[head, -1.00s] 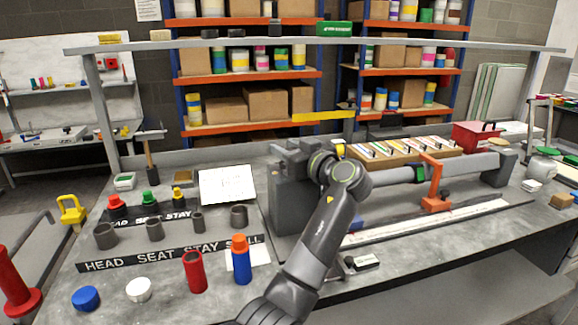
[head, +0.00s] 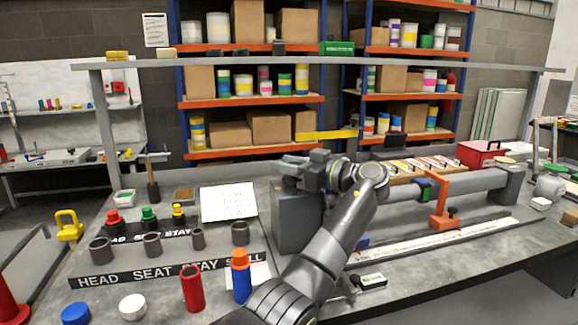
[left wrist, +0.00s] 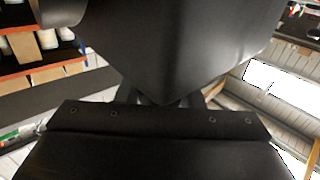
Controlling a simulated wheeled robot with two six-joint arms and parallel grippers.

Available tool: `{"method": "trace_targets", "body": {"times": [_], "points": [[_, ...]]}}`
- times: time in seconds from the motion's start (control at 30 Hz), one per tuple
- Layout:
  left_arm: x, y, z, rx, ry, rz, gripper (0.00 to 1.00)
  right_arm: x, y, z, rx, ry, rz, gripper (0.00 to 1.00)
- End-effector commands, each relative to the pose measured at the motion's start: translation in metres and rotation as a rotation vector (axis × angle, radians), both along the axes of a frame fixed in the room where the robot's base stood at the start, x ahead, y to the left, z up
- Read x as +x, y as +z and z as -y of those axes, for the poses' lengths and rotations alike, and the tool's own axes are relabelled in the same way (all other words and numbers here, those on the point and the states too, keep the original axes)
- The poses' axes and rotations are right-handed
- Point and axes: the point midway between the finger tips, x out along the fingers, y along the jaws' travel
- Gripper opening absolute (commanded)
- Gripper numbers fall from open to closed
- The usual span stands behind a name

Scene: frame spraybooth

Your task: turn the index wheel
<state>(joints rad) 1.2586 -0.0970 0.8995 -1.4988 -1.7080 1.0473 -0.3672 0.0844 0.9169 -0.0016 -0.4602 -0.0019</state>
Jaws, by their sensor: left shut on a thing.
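The grey headstock block (head: 297,222) stands on the bench in the middle of the head view. My left gripper (head: 300,172) is at its top, its arm coming up from the lower middle. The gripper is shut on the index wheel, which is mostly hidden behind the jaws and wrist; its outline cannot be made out. In the left wrist view, dark shapes fill most of the picture, and the jaws (left wrist: 160,98) meet near the middle. My right gripper is in neither view.
An orange bracket (head: 442,203) and a long grey bar (head: 478,181) lie right of the headstock. A red tube (head: 192,288) and a blue tube with an orange cap (head: 241,276) stand at the front left. A white card (head: 229,203) lies left of the headstock.

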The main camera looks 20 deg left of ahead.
Motion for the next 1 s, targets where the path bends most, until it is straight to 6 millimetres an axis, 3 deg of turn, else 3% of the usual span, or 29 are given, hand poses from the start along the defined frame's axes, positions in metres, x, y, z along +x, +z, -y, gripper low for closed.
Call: {"method": "trace_targets", "body": {"times": [0.2,0.23,0.37,0.73,1.0], "points": [[0.0,-0.002,0.0,-0.002,0.0,-0.003,0.11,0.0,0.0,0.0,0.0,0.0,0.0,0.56],[0.0,-0.002,0.0,-0.002,0.0,-0.003,0.37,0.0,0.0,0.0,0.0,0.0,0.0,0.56],[0.0,-0.001,0.0,-0.002,0.0,-0.003,0.54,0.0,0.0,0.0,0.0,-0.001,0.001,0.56],[0.0,0.007,0.0,-0.001,-0.001,0.001,0.54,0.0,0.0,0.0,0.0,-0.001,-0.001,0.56],[0.0,0.056,0.0,-0.001,0.0,0.004,0.54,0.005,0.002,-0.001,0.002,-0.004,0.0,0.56]]}}
